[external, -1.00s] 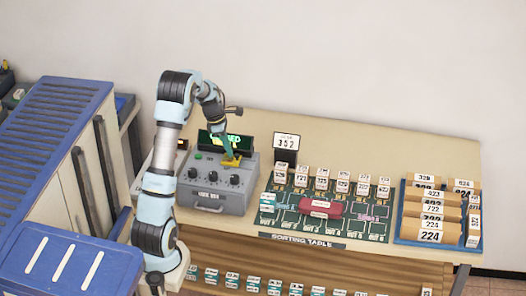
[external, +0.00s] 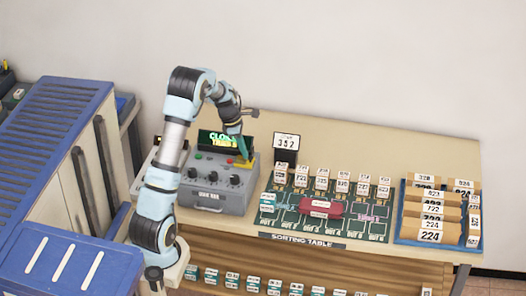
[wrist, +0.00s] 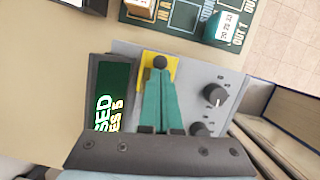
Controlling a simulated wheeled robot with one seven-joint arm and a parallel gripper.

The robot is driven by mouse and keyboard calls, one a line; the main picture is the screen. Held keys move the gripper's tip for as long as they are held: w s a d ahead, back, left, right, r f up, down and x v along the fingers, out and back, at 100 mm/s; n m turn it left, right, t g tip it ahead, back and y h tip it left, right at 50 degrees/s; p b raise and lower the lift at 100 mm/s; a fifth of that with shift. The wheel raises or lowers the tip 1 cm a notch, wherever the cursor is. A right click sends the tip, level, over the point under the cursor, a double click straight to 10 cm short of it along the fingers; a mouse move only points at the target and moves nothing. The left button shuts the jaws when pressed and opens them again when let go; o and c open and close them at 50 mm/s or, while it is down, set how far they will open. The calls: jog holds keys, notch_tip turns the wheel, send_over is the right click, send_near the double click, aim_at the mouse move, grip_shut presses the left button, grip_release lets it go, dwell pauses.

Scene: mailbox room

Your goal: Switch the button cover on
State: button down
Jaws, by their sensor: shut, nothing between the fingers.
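The grey control box (external: 208,199) stands at the left end of the table. A yellow plate (external: 243,165) is at the right of its top; it also shows in the wrist view (wrist: 173,66). A dark round knob (wrist: 160,62) shows on the plate, right at my fingertips; I cannot tell whether they touch it. My gripper (external: 246,160) is shut and empty, its teal fingers pointing down over the plate. In the wrist view the fingers (wrist: 160,77) hide part of the plate. Whether a button cover is up or down is unclear.
A display (external: 218,139) with green letters stands at the box's back. Several dark knobs (external: 213,177) line its front. A sorting board (external: 348,231) with small labelled blocks and a red item (external: 321,208) lies to the right. A blue tray (external: 403,239) holds parcels.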

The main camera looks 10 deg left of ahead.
jog(key=a, duration=0.1)
jog(key=a+r, duration=0.1)
jog(key=a, duration=0.1)
jog(key=a+p, duration=0.1)
jog(key=shift+s+a+r, duration=0.15)
jog(key=shift+s+r, duration=0.1)
jog(key=shift+s, duration=0.05)
jog(key=b+v, duration=0.2)
jog(key=v, duration=0.7)
jog(key=shift+r, duration=0.25)
jog(key=s+f+m+y, duration=0.1)
jog(key=s+f+m, duration=0.2)
jog(key=s+m, duration=0.4)
jog(key=s+a+f+m+y, duration=0.1)
jog(key=s+f+m, duration=0.3)
jog(key=s+m, duration=0.3)
jog(key=s+a+f+m+t+y, duration=0.1)
jog(key=s+f+m, duration=0.2)
jog(key=s+m, duration=0.4)
jog(key=shift+s+f, duration=0.3)
jog(key=shift+s, duration=0.9)
jog(key=shift+a, duration=0.1)
